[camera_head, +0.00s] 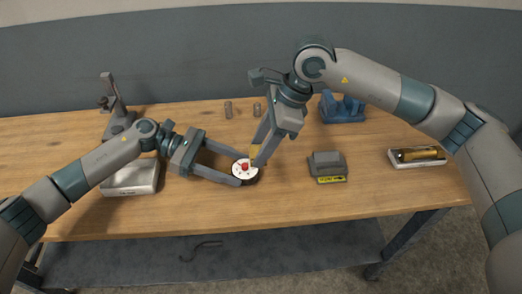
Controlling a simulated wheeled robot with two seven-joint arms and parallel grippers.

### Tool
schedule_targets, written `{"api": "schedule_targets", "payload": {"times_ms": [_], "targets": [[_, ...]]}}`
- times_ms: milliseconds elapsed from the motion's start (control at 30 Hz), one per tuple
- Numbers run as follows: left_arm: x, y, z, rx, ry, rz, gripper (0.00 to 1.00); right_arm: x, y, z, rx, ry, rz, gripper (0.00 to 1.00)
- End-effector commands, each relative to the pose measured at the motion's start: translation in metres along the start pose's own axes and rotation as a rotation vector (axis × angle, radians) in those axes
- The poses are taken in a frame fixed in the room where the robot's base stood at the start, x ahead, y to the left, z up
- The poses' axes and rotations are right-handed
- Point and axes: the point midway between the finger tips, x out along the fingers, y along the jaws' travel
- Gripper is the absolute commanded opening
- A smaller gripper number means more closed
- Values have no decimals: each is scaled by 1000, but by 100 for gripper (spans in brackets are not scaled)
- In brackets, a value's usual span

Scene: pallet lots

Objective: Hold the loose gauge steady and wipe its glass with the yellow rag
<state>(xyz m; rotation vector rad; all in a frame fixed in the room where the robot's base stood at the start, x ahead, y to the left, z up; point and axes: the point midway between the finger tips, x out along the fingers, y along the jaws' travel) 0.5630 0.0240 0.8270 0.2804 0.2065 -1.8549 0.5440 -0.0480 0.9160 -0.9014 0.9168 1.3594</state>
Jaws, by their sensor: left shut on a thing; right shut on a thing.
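The gauge (241,177) is a round dial with a white face, a red centre and a dark rim, lying on the wooden table. My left gripper (239,168) is shut on it, with one finger on each side. My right gripper (261,160) points down at the right edge of the dial. It is shut on the yellow rag (254,152), of which only a small yellow piece shows between the fingers. The rag is at or just above the glass; I cannot tell whether it touches.
A grey block with a yellow label (327,167) stands right of the gauge. A white tray with a brass cylinder (417,156) lies farther right. A light box (130,178) sits left.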

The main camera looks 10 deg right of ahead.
Motion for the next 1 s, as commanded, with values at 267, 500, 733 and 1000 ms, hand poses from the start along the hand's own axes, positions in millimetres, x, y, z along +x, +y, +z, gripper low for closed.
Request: {"api": "schedule_targets", "payload": {"times_ms": [267, 500, 733, 1000], "targets": [[0, 0, -1, -1, 1, 1, 25, -12, 0, 5, -1, 0, -1, 24], [0, 0, -1, -1, 1, 1, 25, -12, 0, 5, 0, 0, -1, 24], [0, 0, -1, -1, 1, 1, 56, -12, 0, 5, 0, 0, -1, 24], [0, 0, 0, -1, 1, 1, 76, -12, 0, 5, 0, 0, -1, 24]]}}
